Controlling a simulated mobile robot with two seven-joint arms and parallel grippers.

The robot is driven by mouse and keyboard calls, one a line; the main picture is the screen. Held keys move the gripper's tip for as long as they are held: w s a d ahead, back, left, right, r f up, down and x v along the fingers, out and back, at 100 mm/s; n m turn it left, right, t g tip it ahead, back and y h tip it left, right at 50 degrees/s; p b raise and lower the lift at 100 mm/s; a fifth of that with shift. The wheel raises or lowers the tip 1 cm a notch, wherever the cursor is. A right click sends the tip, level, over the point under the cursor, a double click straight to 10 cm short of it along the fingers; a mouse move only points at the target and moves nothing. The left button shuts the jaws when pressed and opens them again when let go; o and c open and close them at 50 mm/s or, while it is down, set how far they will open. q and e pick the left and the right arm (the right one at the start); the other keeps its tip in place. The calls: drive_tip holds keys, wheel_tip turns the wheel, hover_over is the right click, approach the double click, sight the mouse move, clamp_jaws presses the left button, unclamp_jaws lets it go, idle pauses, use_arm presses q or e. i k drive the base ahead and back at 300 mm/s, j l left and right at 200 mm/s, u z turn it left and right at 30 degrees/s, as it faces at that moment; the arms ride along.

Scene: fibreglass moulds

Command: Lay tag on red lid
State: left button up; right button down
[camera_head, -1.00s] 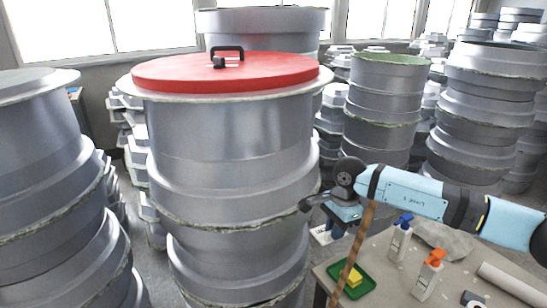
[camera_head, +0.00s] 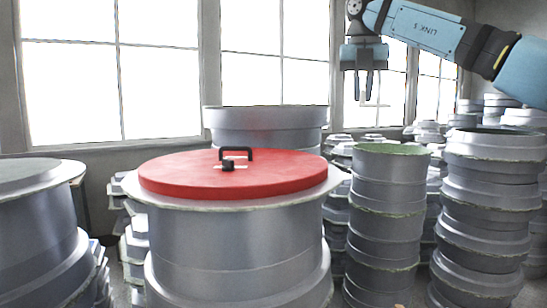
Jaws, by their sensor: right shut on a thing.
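The red lid (camera_head: 195,181) is a round disc lying flat on a tall silver mould (camera_head: 225,240) in the middle of the head view. A black handle (camera_head: 236,152) and a small black knob (camera_head: 227,166) with a pale strip stand on it. My right gripper (camera_head: 364,92) points down, high to the right of the lid and well apart from it. It is shut on a thin pale piece, apparently the tag (camera_head: 375,104), which hardly stands out against the bright window. My left gripper is not in view.
Stacked silver moulds stand close by at left (camera_head: 40,225), behind the lid (camera_head: 265,125), and at right (camera_head: 385,210) and (camera_head: 485,200). Bright windows (camera_head: 165,70) fill the back wall. The air above the lid is free.

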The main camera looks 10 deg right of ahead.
sight(279, 161)
drive_tip(key=i+j, duration=0.2)
drive_tip(key=i, duration=0.2)
drive_tip(key=i+j, duration=0.2)
drive_tip(key=i, duration=0.2)
drive_tip(key=i+j, duration=0.25)
drive_tip(key=i, duration=0.15)
